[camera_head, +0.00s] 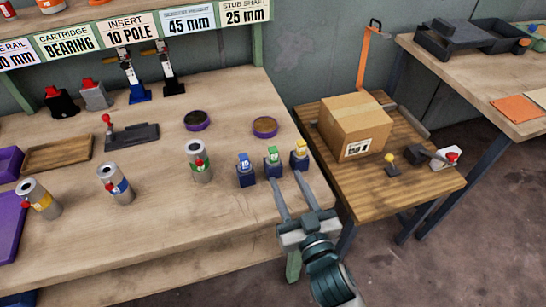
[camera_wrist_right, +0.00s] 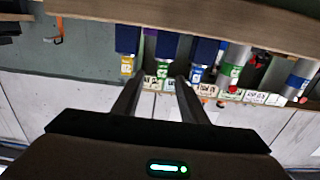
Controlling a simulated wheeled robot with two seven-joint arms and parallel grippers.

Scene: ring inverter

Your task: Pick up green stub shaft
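The green stub shaft (camera_head: 273,155) stands upright in a dark blue holder (camera_head: 274,172) near the front right of the workbench, between a blue stub shaft (camera_head: 244,161) and a yellow one (camera_head: 300,147). In the right wrist view, which looks upside down, the green stub shaft (camera_wrist_right: 163,71) shows beyond and between the fingertips. My right gripper (camera_head: 288,176) is open and empty, its fingers reaching toward the green shaft's holder from the bench's front edge. I cannot tell whether they touch it. My left gripper is not in view.
Several grey cylinders stand left of the holders, the nearest with a green band (camera_head: 199,163). Two round purple-rimmed discs (camera_head: 197,120) lie behind. A side table (camera_head: 400,200) on the right carries a cardboard box (camera_head: 355,122) and a lever.

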